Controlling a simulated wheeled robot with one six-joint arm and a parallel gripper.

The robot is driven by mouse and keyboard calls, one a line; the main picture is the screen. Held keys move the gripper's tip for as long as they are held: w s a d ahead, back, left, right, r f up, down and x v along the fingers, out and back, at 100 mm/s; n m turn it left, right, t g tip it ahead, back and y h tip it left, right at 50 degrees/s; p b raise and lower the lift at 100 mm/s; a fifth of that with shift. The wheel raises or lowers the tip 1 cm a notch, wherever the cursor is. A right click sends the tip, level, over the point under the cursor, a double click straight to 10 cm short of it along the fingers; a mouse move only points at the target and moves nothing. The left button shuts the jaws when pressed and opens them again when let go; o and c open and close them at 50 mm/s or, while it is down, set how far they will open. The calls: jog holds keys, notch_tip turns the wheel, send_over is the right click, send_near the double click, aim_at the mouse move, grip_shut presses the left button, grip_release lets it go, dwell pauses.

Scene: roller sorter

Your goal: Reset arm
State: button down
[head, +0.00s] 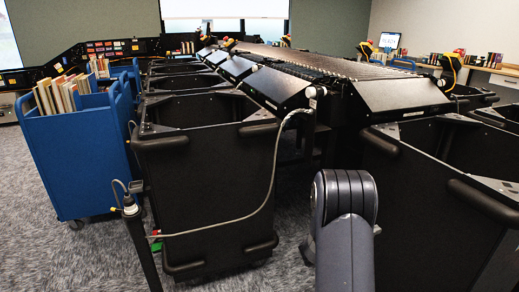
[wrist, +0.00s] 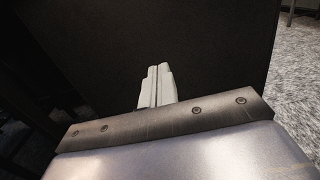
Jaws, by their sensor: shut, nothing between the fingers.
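My gripper (wrist: 156,86) shows in the wrist view with its two pale fingers together and nothing between them. It points toward a dark flat panel (wrist: 200,45), which looks like the side of a black bin. I cannot tell how far the fingertips are from it. In the head view my arm rises at the lower right of centre, in front of the sorter, and my gripper is not visible there.
Black bins (head: 205,190) stand along the roller sorter (head: 315,65). A grey cable hangs across the nearest left bin to a thin black post (head: 142,240). A blue book cart (head: 75,160) stands at the left. Grey carpet (head: 50,245) is open at the lower left.

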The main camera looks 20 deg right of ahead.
aim_at(411, 216)
jog(key=shift+d, duration=0.1)
jog(key=d, duration=0.9)
jog(key=w+d+b, duration=0.1)
jog(key=d, duration=0.3)
jog(key=shift+d, duration=0.15)
